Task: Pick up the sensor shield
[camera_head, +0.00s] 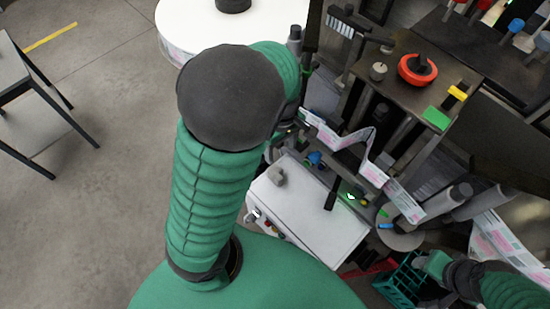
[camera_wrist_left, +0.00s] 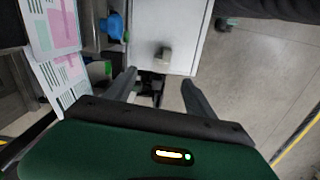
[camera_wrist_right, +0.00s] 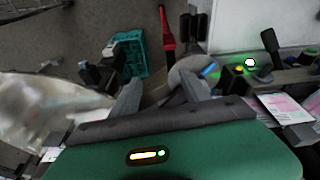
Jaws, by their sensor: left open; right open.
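A small grey block (camera_head: 277,175), which looks like the sensor shield, sits on the white cabinet top (camera_head: 318,222) near its left corner. It also shows in the left wrist view (camera_wrist_left: 163,53), just beyond my left fingertips. My left gripper (camera_wrist_left: 157,85) is open and empty, with the block ahead of the gap and apart from the fingers. In the head view my left arm hides most of that gripper. My right gripper (camera_wrist_right: 160,82) is open and empty at the lower right of the machine, facing the grey disc (camera_wrist_right: 188,72).
A printed label web (camera_head: 372,172) runs over rollers beside the cabinet. A green crate (camera_wrist_right: 132,50) and a red bar (camera_wrist_right: 167,32) lie near my right gripper.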

